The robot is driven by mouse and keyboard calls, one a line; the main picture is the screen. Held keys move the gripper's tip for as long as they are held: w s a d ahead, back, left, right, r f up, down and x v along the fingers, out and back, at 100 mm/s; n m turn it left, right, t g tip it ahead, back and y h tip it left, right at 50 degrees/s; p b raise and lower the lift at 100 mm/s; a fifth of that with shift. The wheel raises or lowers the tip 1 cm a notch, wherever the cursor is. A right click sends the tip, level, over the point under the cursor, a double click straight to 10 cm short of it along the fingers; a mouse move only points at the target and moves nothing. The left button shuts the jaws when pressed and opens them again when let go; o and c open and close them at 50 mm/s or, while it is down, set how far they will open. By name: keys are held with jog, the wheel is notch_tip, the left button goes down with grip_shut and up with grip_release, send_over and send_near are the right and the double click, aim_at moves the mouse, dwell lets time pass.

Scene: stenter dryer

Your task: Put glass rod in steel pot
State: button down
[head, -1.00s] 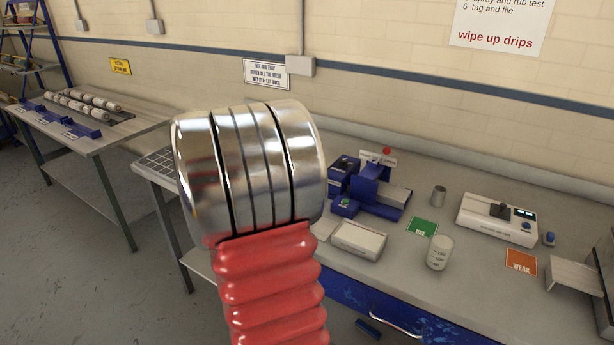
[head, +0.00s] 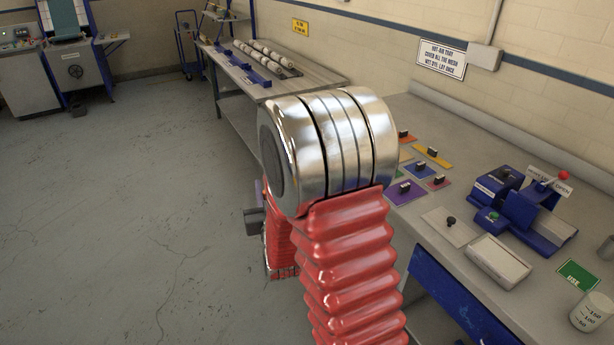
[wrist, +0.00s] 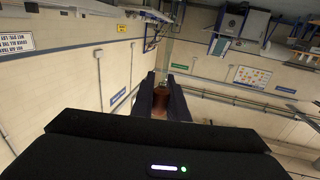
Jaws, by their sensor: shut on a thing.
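My gripper (wrist: 161,82) shows in the wrist view, its two dark fingers shut on a thin, clear, greenish thing that looks like the glass rod (wrist: 166,62). The rod's far end is hard to make out against the wall. In the head view my arm hides most of the gripper. What looks like the steel pot (head: 607,247) stands on the bench at the right edge of the head view, mostly cut off. My gripper is well away from it, to the left of the bench.
On the bench (head: 420,220) are a blue device (head: 540,205), a white tray (head: 498,262), a green card (head: 579,274), a graduated beaker (head: 591,312) and several coloured cards with black-handled pieces. A second table (head: 320,75) holds rollers. The floor (head: 130,220) at left is clear.

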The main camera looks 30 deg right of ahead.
jog(key=a+f+n+y, duration=0.1)
jog(key=a+y, duration=0.1)
jog(key=a, duration=0.5)
jog(key=w+a+f+n+y, duration=0.1)
jog(key=a+n+y, duration=0.1)
jog(key=a, duration=0.5)
jog(key=shift+a+f+n+t+y, duration=0.3)
jog(key=shift+a+t+y, duration=0.1)
jog(key=shift+y, duration=0.4)
jog(key=shift+w+d, duration=0.1)
jog(key=shift+d, duration=0.1)
